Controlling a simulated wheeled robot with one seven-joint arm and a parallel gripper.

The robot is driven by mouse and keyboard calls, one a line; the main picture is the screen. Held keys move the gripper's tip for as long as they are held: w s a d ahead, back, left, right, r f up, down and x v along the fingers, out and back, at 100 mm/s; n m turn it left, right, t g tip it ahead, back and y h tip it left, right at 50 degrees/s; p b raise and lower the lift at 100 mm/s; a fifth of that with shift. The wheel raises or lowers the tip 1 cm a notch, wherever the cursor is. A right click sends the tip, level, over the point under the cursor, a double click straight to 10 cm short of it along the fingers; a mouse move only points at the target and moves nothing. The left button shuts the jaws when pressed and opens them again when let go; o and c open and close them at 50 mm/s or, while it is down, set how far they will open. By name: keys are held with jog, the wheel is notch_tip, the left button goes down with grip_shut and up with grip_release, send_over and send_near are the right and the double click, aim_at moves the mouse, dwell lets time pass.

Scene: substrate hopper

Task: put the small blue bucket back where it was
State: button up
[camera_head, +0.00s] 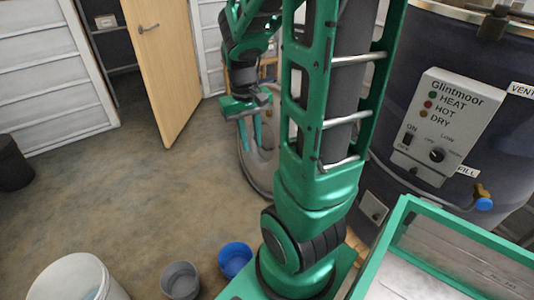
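The small blue bucket (235,261) stands upright on the floor at the bottom of the view, just left of my arm's base. Its open top faces up. My gripper (251,147) hangs well away from it, farther back over the floor, pointing down. Its two green fingers show a gap between them with nothing visibly held, so it looks open. My arm hides part of the floor to the right of the bucket.
A small grey bucket (180,281) stands just left of the blue one. A large white bucket (72,278) is farther left. A thick grey hose (262,172) lies behind my gripper, beside the dark hopper (400,70). A wooden door (160,60) stands open. The left-middle floor is clear.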

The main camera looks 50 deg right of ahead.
jog(key=s+a+r, duration=0.2)
jog(key=s+a, duration=0.1)
jog(key=s, duration=0.3)
jog(key=s+a+r+y, duration=0.1)
jog(key=s+a+r, duration=0.2)
jog(key=s, duration=0.3)
jog(key=shift+a+m+t, duration=0.15)
jog(key=shift+m+t, duration=0.15)
jog(key=shift+m, duration=0.1)
jog(key=shift+r, duration=0.1)
dwell(0.4)
